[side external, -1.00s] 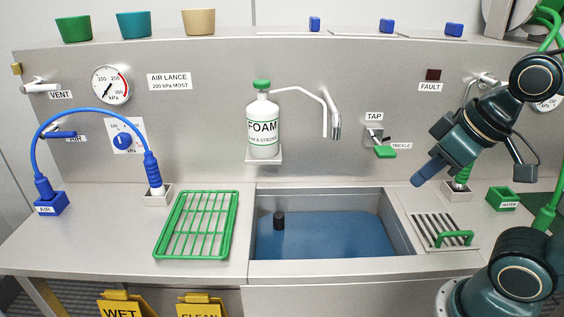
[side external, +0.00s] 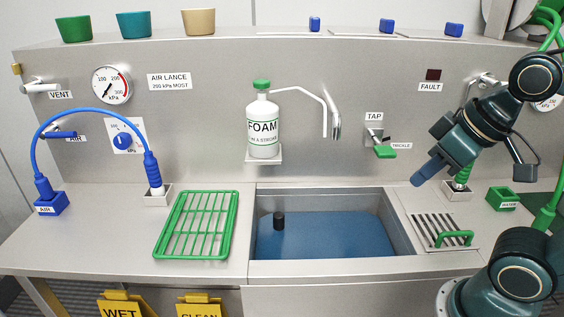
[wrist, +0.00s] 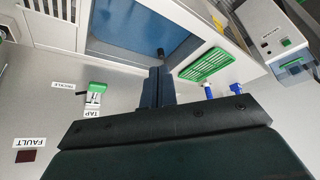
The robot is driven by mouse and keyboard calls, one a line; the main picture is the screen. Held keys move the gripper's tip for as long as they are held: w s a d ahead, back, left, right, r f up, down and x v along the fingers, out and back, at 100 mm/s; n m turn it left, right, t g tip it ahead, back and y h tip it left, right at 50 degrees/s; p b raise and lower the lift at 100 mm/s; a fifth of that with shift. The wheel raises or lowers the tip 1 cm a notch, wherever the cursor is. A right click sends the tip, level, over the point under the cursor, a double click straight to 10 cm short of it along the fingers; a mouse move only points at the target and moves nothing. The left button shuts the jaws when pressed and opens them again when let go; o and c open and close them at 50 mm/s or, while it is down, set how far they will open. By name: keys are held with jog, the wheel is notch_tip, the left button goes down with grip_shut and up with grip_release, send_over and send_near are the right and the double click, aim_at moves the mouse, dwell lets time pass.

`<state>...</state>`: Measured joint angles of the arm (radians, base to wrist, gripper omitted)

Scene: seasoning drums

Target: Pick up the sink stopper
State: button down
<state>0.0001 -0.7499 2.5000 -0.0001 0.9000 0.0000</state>
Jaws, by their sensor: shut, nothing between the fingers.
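The sink stopper appears to be the small black cylinder (side external: 279,220) standing upright in the blue water at the left part of the sink (side external: 325,268). Its base is hidden under the water. In the wrist view it shows as a small dark peg (wrist: 161,51) just beyond my fingertips. My gripper (side external: 418,181) is up at the right, in front of the back panel, well apart from the stopper. In the wrist view its two fingers (wrist: 158,73) are together with nothing between them.
A green rack (side external: 196,225) lies left of the sink. A grated drain with a green handle (side external: 455,239) is at its right. The faucet spout (side external: 335,120), foam bottle (side external: 263,125) and green tap lever (side external: 384,152) stand out from the back panel. Space above the sink's front is clear.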

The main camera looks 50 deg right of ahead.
jog(key=c, duration=0.9)
grip_release()
jog(key=shift+c, duration=0.2)
jog(key=shift+w, duration=0.1)
jog(key=w+f, duration=0.2)
jog(key=w, duration=0.9)
jog(key=w+d+f+m+h, duration=0.1)
jog(key=w+f+m, duration=0.1)
jog(key=w+f, duration=1.7)
notch_tip(320, 180, down, 3)
jog(key=shift+w+d+f, duration=0.2)
jog(key=shift+w+d, duration=0.15)
jog(key=shift+w, duration=0.05)
jog(key=shift+w+f, duration=0.1)
